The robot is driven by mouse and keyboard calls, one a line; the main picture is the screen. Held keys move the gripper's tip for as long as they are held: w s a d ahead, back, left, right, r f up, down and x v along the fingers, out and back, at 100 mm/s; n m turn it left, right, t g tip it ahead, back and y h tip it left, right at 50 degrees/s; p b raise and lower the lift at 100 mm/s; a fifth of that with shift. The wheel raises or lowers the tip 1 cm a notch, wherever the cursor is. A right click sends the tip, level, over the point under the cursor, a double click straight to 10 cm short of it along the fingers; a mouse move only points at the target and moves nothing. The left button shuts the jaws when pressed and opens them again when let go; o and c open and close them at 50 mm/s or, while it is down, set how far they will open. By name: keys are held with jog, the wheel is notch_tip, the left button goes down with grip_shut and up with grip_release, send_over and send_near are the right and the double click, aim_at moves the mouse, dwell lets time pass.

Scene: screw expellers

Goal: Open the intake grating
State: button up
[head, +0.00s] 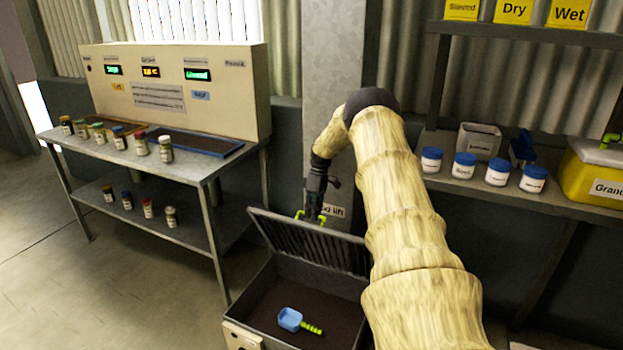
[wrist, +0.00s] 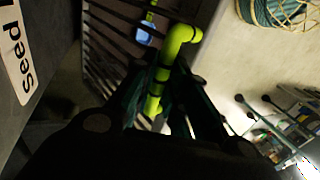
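The intake grating (head: 318,243) is a dark slatted lid, standing raised and tilted back at the rear of the open intake box (head: 262,287). Its slats also show in the wrist view (wrist: 104,58). A bright green handle (wrist: 180,42) is on the grating. My gripper (head: 312,213) is at the grating's top edge, in front of the pillar. In the wrist view its dark fingers (wrist: 162,92) lie on both sides of the green handle and appear shut on it. The fingertips are partly hidden.
A blue scoop (head: 290,319) with a green grip lies inside the box. A label (head: 333,210) is behind my gripper. A workbench (head: 180,168) with jars and a control panel stands left. A shelf (head: 520,190) with white jars and a yellow bin (head: 592,172) is right.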

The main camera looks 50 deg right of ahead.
jog(key=o, duration=0.3)
jog(key=shift+s+d+f, duration=0.15)
jog(key=shift+f, duration=0.3)
jog(key=shift+o, duration=0.3)
jog(key=shift+d, duration=0.2)
jog(key=shift+r, duration=0.1)
notch_tip(320, 180, up, 10)
jog(key=shift+a, duration=0.15)
jog(key=shift+d+f, duration=0.25)
jog(key=shift+d, duration=0.1)
